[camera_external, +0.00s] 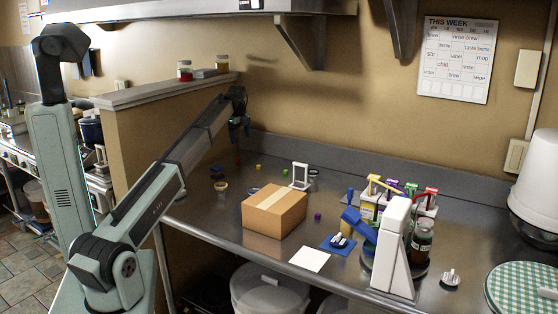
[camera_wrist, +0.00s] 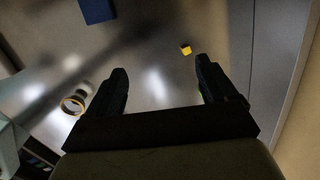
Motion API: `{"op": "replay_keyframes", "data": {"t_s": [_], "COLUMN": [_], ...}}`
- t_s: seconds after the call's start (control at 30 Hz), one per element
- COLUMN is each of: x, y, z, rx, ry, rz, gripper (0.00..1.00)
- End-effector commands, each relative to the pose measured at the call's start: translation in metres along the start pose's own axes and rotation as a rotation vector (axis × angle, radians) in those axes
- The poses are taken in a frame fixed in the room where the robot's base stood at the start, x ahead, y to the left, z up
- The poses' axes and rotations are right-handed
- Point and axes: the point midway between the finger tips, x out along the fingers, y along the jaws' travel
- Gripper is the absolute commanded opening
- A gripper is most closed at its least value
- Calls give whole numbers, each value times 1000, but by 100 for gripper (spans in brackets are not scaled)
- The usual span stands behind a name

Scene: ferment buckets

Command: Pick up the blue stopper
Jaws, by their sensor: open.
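A small dark blue object (camera_external: 217,170), perhaps the blue stopper, lies on the steel counter (camera_external: 215,210) at its far left end; it is too small to be sure. My gripper (camera_external: 239,132) hangs above the counter's back left, pointing down, above the small pieces there. In the wrist view my gripper (camera_wrist: 162,88) is open, with only bare counter showing between its fingers. A dark blue flat shape (camera_wrist: 97,10) shows at the top of the wrist view; I cannot tell what it is.
A yellow cube (camera_external: 258,167) also shows in the wrist view (camera_wrist: 186,49). A tan ring (camera_external: 221,186) lies near the left end. A cardboard box (camera_external: 274,212), white frame (camera_external: 299,176) and purple cube (camera_external: 318,217) stand to the right. A wall backs the counter.

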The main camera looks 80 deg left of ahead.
Motion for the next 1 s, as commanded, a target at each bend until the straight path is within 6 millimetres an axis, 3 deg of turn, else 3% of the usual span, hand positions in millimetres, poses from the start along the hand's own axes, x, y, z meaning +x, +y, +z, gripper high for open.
{"op": "replay_keyframes", "data": {"t_s": [0.03, 0.1, 0.3, 0.57, 1.0], "x": [3, 6, 10, 20, 86], "y": [16, 35, 68, 78, 88], "z": [20, 40, 73, 78, 72], "rx": [0, 8, 26, 31, 30], "ry": [17, 41, 90, 103, 101], "rz": [33, 73, 139, 155, 154], "gripper": [85, 85, 85, 85, 85]}}
